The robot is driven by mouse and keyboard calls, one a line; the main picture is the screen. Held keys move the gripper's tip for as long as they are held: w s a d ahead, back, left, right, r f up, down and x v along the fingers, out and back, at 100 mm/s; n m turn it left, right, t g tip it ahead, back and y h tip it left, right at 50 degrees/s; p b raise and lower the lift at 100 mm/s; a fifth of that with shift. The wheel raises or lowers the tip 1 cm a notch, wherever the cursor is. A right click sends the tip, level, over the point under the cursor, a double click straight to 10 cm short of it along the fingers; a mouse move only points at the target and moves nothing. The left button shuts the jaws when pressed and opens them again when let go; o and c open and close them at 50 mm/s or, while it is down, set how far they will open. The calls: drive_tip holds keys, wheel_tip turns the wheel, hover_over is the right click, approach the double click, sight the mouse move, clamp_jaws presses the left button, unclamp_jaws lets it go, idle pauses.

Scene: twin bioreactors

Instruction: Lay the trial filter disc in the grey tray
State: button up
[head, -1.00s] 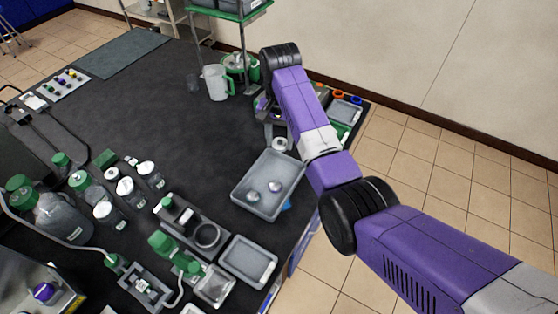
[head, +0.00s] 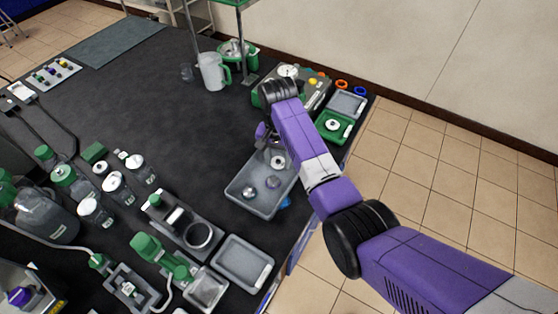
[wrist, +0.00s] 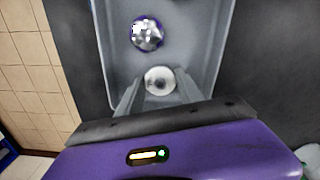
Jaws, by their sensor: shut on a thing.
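A white round piece with a dark centre, which looks like the trial filter disc (wrist: 159,80), is between the fingertips of my gripper (wrist: 158,90). My gripper is shut on it. The disc also shows in the head view (head: 278,161), at the far end of the grey tray (head: 262,206). In the wrist view the disc appears over the tray (wrist: 197,28); its height above the floor is unclear. A shiny piece with a purple rim (wrist: 147,33) shows ahead of the disc.
A smaller grey tray (head: 243,262) stands nearer. A holder with a round ring (head: 198,236) is left of the big tray. A green box (head: 334,126) and a device with a dial (head: 310,93) stand beyond. Bottles (head: 115,185) crowd the left. The table middle is clear.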

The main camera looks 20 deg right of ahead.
sight(278, 161)
drive_tip(key=shift+r, duration=0.1)
drive_tip(key=o, duration=1.3)
drive_tip(key=shift+r+p, duration=0.95)
drive_tip(key=shift+r, duration=5.1)
